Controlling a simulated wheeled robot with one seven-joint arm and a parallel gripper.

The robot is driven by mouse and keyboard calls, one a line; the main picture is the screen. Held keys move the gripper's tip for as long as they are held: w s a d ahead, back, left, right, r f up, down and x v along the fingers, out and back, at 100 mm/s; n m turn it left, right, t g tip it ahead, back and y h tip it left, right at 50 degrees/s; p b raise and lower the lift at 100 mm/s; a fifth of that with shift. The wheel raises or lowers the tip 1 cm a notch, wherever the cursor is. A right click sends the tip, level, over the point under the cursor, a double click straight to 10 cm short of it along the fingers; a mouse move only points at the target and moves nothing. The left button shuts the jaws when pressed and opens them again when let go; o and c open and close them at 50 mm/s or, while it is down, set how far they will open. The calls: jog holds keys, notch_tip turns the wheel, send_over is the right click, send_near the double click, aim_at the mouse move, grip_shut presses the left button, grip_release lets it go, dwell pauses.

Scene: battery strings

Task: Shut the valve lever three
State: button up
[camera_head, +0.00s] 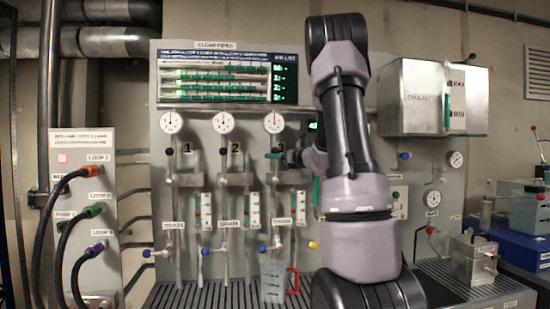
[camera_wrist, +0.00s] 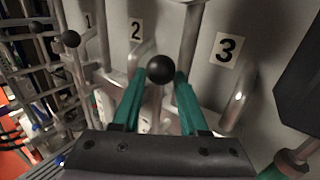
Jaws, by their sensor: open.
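My gripper (camera_head: 272,156) is at the panel in front of the third column, by the number 3 label (camera_wrist: 227,49). In the wrist view my gripper (camera_wrist: 168,76) has its two green fingers apart. A black ball knob (camera_wrist: 160,70) shows between the fingertips, left of the number 3 label; I take it as the knob of valve lever three. Whether the fingers touch it is unclear. The lever's shaft is mostly hidden behind the knob and fingers. In the head view my arm and gripper cover part of this lever.
Another black knob (camera_wrist: 70,38) stands left, near the number 1 label. Three gauges, such as the third gauge (camera_head: 274,123), sit above the columns. A clear jug with a red handle (camera_head: 293,281) stands below. A metal coolant tank (camera_head: 432,98) is at right.

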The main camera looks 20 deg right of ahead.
grip_shut()
